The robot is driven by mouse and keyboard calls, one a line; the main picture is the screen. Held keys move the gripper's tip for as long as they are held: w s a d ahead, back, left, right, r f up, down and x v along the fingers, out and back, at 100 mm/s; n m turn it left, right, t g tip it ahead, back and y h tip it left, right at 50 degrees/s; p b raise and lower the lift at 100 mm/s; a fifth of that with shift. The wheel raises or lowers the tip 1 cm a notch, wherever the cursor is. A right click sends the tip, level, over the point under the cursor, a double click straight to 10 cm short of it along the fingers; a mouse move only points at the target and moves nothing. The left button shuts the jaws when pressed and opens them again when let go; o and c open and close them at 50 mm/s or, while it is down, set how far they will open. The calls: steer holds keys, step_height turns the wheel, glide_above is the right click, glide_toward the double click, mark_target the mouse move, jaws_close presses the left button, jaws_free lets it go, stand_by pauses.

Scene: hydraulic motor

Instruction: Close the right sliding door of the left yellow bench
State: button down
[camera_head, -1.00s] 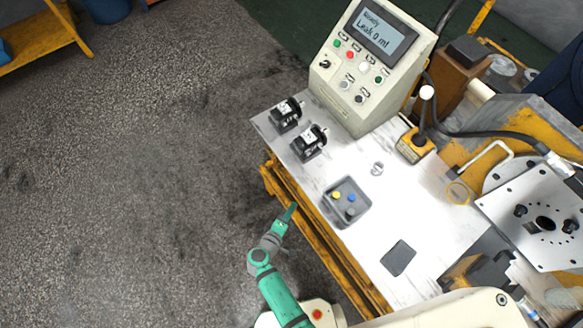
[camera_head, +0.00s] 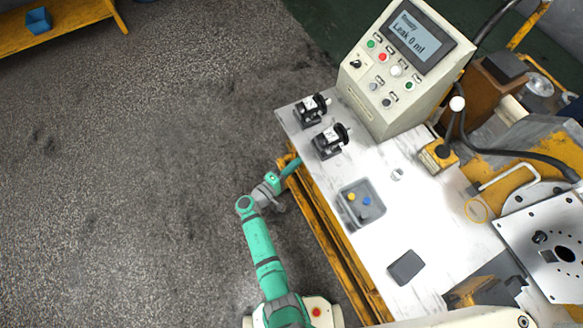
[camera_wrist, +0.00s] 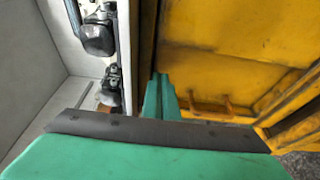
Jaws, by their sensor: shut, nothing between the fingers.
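The yellow bench (camera_head: 323,228) has a white top, and its side edge runs diagonally in the head view. In the wrist view a yellow door panel (camera_wrist: 235,35) fills the right side, with a U-shaped yellow handle (camera_wrist: 212,108) on it. My gripper (camera_head: 293,165) is shut and empty at the bench's side near its far left corner. In the wrist view the green fingertips (camera_wrist: 160,84) are together, just left of the handle, close to a vertical yellow edge. I cannot tell whether they touch it. How far the door stands open is not clear.
Two black motors (camera_head: 311,109) (camera_head: 331,141), a grey tray (camera_head: 362,204) and a control box (camera_head: 398,65) stand on the bench top. Another yellow bench (camera_head: 70,24) with a blue bin (camera_head: 38,20) is at the upper left. The floor to the left is clear.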

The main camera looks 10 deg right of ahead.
steer(key=x, duration=0.3)
steer(key=shift+s+d, duration=0.3)
steer(key=shift+s, duration=0.3)
steer(key=shift+s+d, duration=0.25)
steer(key=shift+s, duration=0.35)
steer(key=shift+s+d, duration=0.3)
steer(key=shift+s, duration=0.3)
steer(key=shift+s, duration=0.1)
